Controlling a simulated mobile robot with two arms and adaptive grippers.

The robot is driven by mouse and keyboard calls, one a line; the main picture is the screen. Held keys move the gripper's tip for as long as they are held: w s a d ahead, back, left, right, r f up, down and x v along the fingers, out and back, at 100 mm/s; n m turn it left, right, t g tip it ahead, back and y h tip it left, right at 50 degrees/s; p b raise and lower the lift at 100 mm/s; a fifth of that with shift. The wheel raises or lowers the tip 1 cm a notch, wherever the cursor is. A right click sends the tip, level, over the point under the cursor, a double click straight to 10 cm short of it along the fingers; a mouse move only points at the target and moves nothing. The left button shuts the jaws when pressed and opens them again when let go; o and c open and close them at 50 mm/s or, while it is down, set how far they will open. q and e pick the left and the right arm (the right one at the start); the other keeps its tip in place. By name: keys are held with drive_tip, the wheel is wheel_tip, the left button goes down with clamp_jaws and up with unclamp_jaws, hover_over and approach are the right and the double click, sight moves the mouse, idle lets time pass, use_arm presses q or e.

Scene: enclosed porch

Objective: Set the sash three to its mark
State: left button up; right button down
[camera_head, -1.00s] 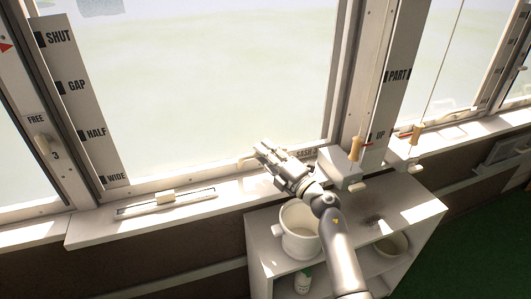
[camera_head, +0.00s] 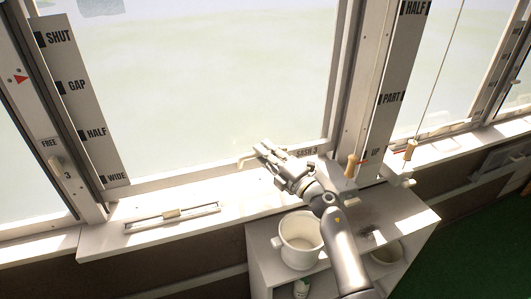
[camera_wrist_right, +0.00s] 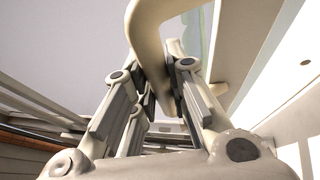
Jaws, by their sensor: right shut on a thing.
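Sash three is the large window pane (camera_head: 220,90) with a "SASH 3" label (camera_head: 306,152) on its bottom rail. Its pale bent handle (camera_head: 247,161) sticks out from that rail. My right gripper (camera_head: 262,151) is shut on the handle; the right wrist view shows the bar (camera_wrist_right: 148,40) between the fingers (camera_wrist_right: 160,85). A strip (camera_head: 85,105) marked SHUT, GAP, HALF and WIDE runs up the sash's left side. A red pointer (camera_head: 20,79) on the frame stands left of it, between SHUT and GAP, nearer GAP. My left gripper is out of view.
A lever (camera_head: 55,165) marked 3 sits under a FREE label on the left post. A white shelf (camera_head: 415,215) with a white pot (camera_head: 300,255) stands below my arm. Cords with wooden pulls (camera_head: 351,166) hang to the right.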

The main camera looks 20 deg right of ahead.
sight(255, 132)
use_arm(q)
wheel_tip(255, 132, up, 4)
drive_tip(key=p, duration=0.2)
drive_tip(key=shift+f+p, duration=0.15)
drive_tip(key=shift+p, duration=0.15)
use_arm(e)
wheel_tip(255, 132, up, 4)
drive_tip(key=shift+r, duration=0.1)
drive_tip(key=c, duration=1.4)
unclamp_jaws()
drive_tip(key=shift+f, duration=0.2)
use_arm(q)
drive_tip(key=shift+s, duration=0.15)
use_arm(e)
drive_tip(key=shift+s+d+f, duration=0.1)
drive_tip(key=shift+s, duration=0.05)
drive_tip(key=v, duration=1.1)
drive_tip(key=shift+s+d, duration=0.2)
drive_tip(key=shift+s, duration=0.15)
